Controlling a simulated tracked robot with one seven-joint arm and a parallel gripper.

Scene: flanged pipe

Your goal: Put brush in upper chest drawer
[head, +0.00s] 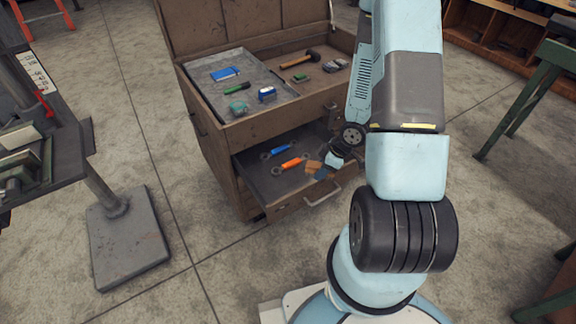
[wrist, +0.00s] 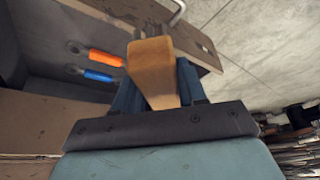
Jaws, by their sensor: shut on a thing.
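The brush (wrist: 151,62) shows as a tan wooden block between my gripper's fingers in the wrist view. In the head view it is a small tan patch (head: 313,166) at my gripper (head: 325,168). My gripper is shut on the brush and appears over the front right part of the open chest drawer (head: 255,184). Its fingers also show in the wrist view (wrist: 157,92). The drawer is pulled out of the brown tool chest (head: 225,150). I cannot tell how far the brush is above the drawer floor, and its bristles are not clearly seen.
An orange wrench (head: 290,166) and a blue wrench (head: 277,150) lie in the drawer. The chest's top compartment holds a grey tray (head: 225,65) with small items and a hammer (head: 300,60). A dark bench (head: 60,120) stands at the left. Floor is clear between.

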